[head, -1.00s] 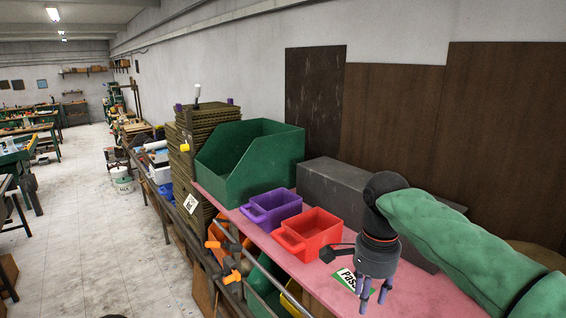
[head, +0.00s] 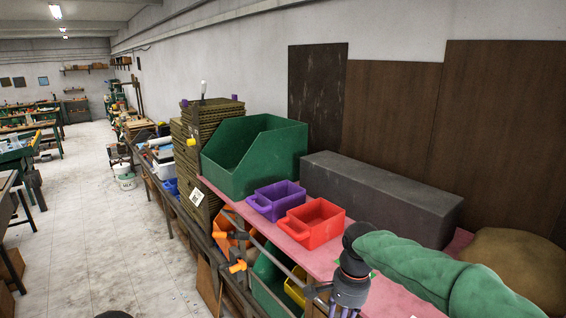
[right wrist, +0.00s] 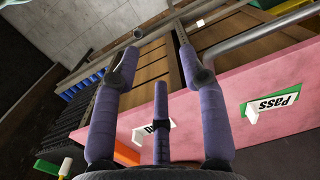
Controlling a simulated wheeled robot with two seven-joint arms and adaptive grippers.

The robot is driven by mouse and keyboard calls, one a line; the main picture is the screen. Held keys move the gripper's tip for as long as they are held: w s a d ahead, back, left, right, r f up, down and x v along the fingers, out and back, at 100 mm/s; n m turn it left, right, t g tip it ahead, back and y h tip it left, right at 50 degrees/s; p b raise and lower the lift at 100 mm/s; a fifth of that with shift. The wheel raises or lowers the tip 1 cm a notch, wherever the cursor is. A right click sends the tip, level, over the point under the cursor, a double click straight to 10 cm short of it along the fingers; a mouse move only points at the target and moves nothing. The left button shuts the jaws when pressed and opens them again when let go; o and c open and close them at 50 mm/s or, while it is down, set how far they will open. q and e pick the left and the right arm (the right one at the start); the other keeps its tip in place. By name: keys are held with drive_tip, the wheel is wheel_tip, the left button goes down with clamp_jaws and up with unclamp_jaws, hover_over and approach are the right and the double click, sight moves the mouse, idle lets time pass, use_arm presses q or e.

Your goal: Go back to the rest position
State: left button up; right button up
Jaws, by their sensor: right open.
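My right gripper (right wrist: 155,75) is open and empty in the right wrist view, its purple fingers spread. In the head view my right gripper (head: 340,312) is low at the front edge of the pink tabletop (head: 395,300), its fingertips partly cut off by the bottom of the frame. A green padded sleeve covers the right arm. In the right wrist view the fingers reach past the edge of the pink surface (right wrist: 210,110), with wooden boards below. My left gripper is in neither view.
A red bin (head: 315,222), a purple bin (head: 275,200) and a large green bin (head: 265,155) stand on the tabletop. A long dark grey block (head: 385,195) lies behind. Stacked brown crates (head: 190,150) stand beyond. A green PASS label (right wrist: 270,103) lies on the pink surface.

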drive_tip(key=s+a+f+n+y, duration=0.1)
drive_tip(key=a+f+n, duration=0.1)
drive_tip(key=f, duration=1)
drive_tip(key=s+a+f+n+y, duration=0.1)
drive_tip(key=s+f+n, duration=0.1)
drive_tip(key=f, duration=1)
drive_tip(key=s+a+f+n+y, duration=0.1)
drive_tip(key=s+f+n, duration=0.2)
drive_tip(key=s+f, duration=1.5)
use_arm(q)
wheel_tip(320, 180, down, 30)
drive_tip(key=b, duration=3)
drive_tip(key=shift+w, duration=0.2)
use_arm(e)
wheel_tip(320, 180, down, 29)
drive_tip(key=shift+s, duration=0.15)
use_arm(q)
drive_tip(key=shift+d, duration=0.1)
